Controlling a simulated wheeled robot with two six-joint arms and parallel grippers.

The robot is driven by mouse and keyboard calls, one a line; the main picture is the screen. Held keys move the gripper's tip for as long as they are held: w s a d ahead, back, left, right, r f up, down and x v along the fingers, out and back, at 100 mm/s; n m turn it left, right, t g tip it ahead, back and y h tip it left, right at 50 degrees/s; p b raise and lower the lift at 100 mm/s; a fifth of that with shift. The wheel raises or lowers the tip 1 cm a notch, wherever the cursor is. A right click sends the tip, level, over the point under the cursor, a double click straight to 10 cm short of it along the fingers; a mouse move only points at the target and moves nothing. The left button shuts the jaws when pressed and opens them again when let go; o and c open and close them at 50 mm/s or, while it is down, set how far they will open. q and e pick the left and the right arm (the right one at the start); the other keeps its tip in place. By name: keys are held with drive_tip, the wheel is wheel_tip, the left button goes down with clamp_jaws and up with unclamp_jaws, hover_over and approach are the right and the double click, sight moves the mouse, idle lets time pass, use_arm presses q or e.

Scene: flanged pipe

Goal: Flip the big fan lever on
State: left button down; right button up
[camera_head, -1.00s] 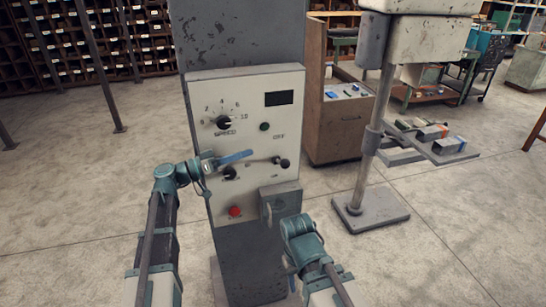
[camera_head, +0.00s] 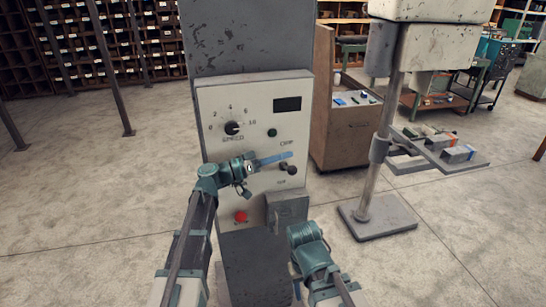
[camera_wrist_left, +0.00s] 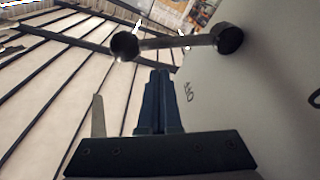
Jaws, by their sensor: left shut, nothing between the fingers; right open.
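The big fan lever (camera_head: 291,169), a short dark shaft with a ball end, sticks out from the right side of the pale control panel (camera_head: 212,111). The left wrist view shows its bar (camera_wrist_left: 175,42) between a dark ball and a round pivot on the panel. My left gripper (camera_head: 290,155) is shut and empty, its blue fingers pointing right across the panel just above the ball in the head view. In the left wrist view its fingertips (camera_wrist_left: 160,75) are close to the bar; I cannot tell whether they touch. My right gripper (camera_head: 296,284) is low before the column, its fingers mostly hidden.
The panel also has a speed knob (camera_head: 233,128), a green button (camera_head: 272,133), a dark display (camera_head: 287,104) and a red button (camera_head: 240,216). A grey box (camera_head: 288,207) juts out below the lever. A drill stand (camera_head: 378,217) stands right; floor is clear left.

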use_arm(q)
drive_tip(key=shift+s+a+f+b, duration=0.1)
drive_tip(key=shift+s+f+b, duration=0.25)
drive_tip(key=shift+f, duration=0.2)
drive_tip(key=shift+s+f+b, duration=0.3)
drive_tip(key=shift+f, duration=0.2)
use_arm(e)
drive_tip(key=shift+f, duration=1.1)
use_arm(q)
drive_tip(key=shift+s+f+m, duration=0.15)
drive_tip(key=shift+f+m, duration=0.05)
drive_tip(key=shift+m, duration=0.2)
use_arm(e)
drive_tip(key=shift+f, duration=0.2)
